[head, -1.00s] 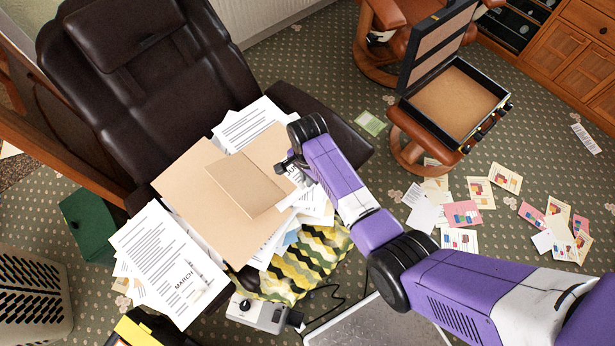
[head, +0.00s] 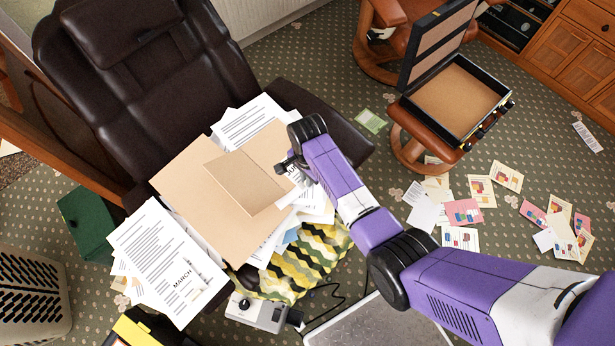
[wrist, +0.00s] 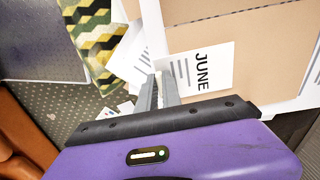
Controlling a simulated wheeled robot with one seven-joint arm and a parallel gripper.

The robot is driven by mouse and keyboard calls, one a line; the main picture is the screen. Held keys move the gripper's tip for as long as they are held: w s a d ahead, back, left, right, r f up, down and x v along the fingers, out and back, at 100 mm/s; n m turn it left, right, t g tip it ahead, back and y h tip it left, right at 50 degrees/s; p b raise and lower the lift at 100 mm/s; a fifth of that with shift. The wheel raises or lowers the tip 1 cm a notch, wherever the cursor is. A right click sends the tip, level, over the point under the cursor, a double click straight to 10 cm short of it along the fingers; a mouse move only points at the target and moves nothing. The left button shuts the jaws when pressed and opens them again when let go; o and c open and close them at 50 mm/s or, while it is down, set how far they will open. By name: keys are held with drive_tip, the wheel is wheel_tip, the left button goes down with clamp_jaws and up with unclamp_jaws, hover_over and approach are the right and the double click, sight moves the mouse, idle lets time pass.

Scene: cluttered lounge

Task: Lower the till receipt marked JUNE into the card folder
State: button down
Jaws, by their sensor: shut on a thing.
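The tan card folder (head: 190,205) lies open on papers on the dark armchair seat, with a smaller tan panel (head: 243,184) across its middle. It also fills the upper right of the wrist view (wrist: 268,55). My gripper (head: 284,166) is at the folder's right side. In the wrist view my gripper (wrist: 164,80) is shut on the white till receipt marked JUNE (wrist: 212,68), at its edge. The receipt's printed face shows over the folder's edge. I cannot tell whether it touches the folder. In the head view my arm partly hides the receipt.
Loose printed papers surround the folder, including a sheet marked MARCH (head: 165,262). A yellow-and-black patterned cloth (head: 305,265) hangs at the seat's front. An open briefcase (head: 455,97) rests on a stool at the right. Cards (head: 463,212) lie scattered on the carpet.

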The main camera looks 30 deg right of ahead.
drive_tip(key=c, duration=1.5)
unclamp_jaws()
drive_tip(key=shift+o, duration=0.2)
drive_tip(key=shift+r, duration=3.9)
